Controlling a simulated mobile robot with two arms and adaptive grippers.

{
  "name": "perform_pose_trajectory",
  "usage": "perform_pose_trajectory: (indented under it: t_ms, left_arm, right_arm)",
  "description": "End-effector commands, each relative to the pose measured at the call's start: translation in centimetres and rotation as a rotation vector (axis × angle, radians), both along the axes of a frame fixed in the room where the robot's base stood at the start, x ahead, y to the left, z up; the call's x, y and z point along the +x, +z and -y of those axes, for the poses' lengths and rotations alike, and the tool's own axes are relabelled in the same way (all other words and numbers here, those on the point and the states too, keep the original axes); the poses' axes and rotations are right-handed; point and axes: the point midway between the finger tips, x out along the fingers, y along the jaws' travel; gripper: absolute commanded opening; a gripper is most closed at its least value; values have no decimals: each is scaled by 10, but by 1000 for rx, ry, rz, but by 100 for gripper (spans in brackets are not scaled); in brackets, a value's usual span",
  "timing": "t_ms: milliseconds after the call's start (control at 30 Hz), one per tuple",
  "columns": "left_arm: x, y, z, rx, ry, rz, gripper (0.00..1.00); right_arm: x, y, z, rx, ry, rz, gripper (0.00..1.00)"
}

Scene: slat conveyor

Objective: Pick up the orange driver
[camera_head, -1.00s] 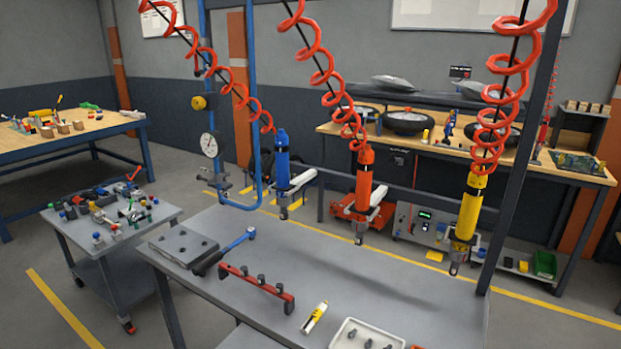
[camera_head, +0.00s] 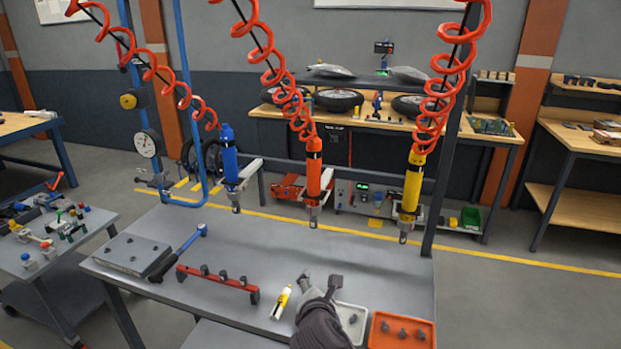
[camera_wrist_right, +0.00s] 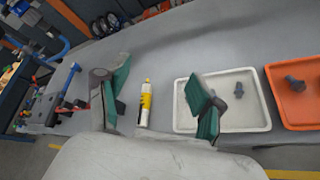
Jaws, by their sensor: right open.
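The orange driver (camera_head: 313,172) hangs upright from a red coiled hose above the far side of the grey table, between a blue driver (camera_head: 229,158) on its left and a yellow driver (camera_head: 412,185) on its right. My right gripper (camera_head: 319,283) is low over the front of the table, well in front of the orange driver and apart from it. In the right wrist view its two green-padded fingers (camera_wrist_right: 160,98) are spread with nothing held between them. The orange driver does not show in the wrist view. My left gripper is in neither view.
On the grey table (camera_head: 320,255) lie a red rack (camera_head: 217,284), a blue-handled wrench (camera_head: 185,247), a metal plate (camera_head: 130,252) and a yellow-and-white tube (camera_head: 281,303). A white tray (camera_head: 352,318) and an orange tray (camera_head: 401,332) hold dark parts. The table's middle is clear.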

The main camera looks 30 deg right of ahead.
Motion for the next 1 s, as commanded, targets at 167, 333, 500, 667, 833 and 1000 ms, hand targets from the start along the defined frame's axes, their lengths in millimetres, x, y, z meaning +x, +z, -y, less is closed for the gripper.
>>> perform_pose_trajectory:
  t_ms: [167,333,500,667,833,1000]
  left_arm:
    - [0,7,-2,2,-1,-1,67]
    - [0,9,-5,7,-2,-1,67]
    - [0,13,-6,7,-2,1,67]
    - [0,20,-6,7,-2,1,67]
    - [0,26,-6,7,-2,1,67]
    - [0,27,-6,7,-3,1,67]
  right_arm:
    - [38,97,21,-497,72,-37,67]
    - [51,149,30,-786,69,-101,67]
    - [61,163,39,-865,63,-127,67]
    - [85,164,58,-863,63,-129,67]
    - [109,162,76,-859,64,-127,67]
    - [120,161,85,-859,66,-126,67]
